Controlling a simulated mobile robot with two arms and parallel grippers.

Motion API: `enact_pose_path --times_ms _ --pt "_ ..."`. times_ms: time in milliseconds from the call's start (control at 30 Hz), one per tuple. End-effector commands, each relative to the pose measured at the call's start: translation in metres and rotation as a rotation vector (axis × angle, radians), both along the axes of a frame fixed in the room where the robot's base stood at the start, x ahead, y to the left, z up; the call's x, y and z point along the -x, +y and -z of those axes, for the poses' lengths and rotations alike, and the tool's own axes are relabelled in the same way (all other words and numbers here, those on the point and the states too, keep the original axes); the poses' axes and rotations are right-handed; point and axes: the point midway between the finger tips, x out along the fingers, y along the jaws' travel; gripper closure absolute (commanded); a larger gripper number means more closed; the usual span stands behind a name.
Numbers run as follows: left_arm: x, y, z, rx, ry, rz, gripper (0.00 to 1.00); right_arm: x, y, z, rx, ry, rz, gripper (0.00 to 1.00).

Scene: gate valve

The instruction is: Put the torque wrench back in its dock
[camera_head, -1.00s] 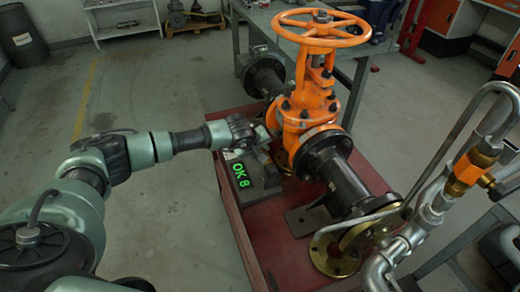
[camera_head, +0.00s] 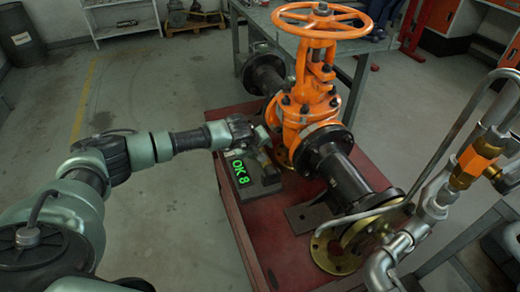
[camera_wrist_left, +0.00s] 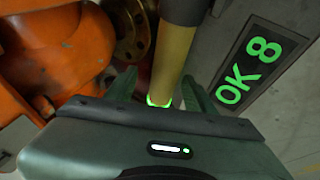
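My left gripper (camera_head: 262,138) is at the dock (camera_head: 267,183), a dark grey block with a green "OK 8" display, beside the orange valve. In the left wrist view, the torque wrench's yellowish handle (camera_wrist_left: 173,60) stands between the two fingers (camera_wrist_left: 160,80). It has a dark upper part and a glowing green ring near the palm. A gap shows between the left finger and the handle; the handle is close to the right finger. The "OK 8" display (camera_wrist_left: 250,68) is right of it. How the wrench sits in the dock is hidden. My right gripper is out of view.
The orange gate valve (camera_head: 305,120) with its handwheel (camera_head: 322,20) stands close right of the gripper. Black pipe, brass flanges and silver pipework (camera_head: 435,215) fill the right. The red skid (camera_head: 285,240) lies below. Floor on the left is open.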

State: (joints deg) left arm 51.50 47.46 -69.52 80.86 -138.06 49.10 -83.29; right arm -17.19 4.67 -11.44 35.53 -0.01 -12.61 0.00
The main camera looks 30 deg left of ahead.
Motion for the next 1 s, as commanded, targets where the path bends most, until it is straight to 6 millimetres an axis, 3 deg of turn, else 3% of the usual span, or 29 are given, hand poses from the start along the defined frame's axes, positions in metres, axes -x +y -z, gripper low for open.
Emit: enact_pose_path --times_ms 167,600,1000 --pt "0.005 0.001 -0.001 -0.002 0.006 -0.001 0.46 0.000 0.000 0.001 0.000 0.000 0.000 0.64" --pt "0.040 -0.001 -0.057 0.000 -0.001 0.000 0.46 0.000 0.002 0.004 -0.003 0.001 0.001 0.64" --pt "0.045 -0.001 -0.064 0.000 0.000 0.000 0.46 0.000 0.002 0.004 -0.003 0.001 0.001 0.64"
